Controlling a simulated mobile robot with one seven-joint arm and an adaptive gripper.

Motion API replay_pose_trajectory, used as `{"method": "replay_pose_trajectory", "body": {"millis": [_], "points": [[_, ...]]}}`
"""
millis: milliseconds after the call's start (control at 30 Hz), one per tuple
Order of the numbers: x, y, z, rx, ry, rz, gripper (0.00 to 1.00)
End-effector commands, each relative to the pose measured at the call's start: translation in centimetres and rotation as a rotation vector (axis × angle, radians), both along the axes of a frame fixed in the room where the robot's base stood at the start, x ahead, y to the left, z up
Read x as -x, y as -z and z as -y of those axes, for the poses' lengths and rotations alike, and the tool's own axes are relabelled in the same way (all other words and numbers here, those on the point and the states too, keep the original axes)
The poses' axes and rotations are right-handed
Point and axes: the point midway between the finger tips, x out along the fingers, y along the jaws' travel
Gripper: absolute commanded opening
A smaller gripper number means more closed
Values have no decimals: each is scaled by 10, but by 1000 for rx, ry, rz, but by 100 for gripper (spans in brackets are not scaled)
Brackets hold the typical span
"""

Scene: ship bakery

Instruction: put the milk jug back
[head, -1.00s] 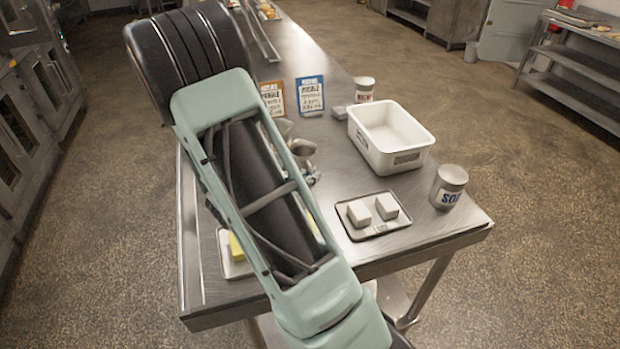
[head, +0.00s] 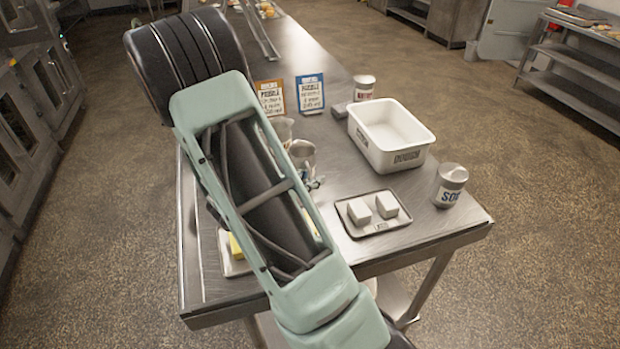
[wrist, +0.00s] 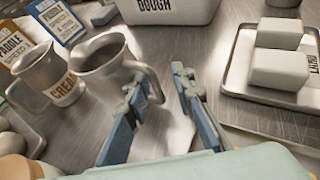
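A grey metal jug (wrist: 105,62) stands upright on the steel table in the wrist view, its handle toward my gripper. No label shows on its visible side, so I cannot tell for certain that it is the milk jug. A similar jug marked CREAM (wrist: 62,80) stands just left of it. In the head view the metal jug (head: 302,151) shows beside my arm. My gripper (wrist: 158,82) is open, its fingers apart. The left fingertip is close to the handle; I cannot tell if they touch.
A white dough tub (head: 372,148) stands behind on the right. Orange (head: 270,98) and blue (head: 310,95) sign cards stand behind the jugs. Eggs (wrist: 14,150) lie at left in the wrist view.

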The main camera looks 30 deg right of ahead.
Motion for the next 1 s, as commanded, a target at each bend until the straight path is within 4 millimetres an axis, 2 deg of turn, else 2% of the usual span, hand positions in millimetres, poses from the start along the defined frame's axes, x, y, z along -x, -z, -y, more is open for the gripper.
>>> {"method": "replay_pose_trajectory", "body": {"millis": [100, 167, 500, 633, 800, 1000], "points": [[0, -5, 0, 0, 0, 0, 23], [1, -7, -8, -1, -3, 2, 23], [23, -34, -72, -1, -5, 3, 23], [30, -42, -90, -1, -3, 2, 23], [35, -48, -103, 1, 0, 0, 23], [36, -49, -105, 0, 1, -1, 23]]}}
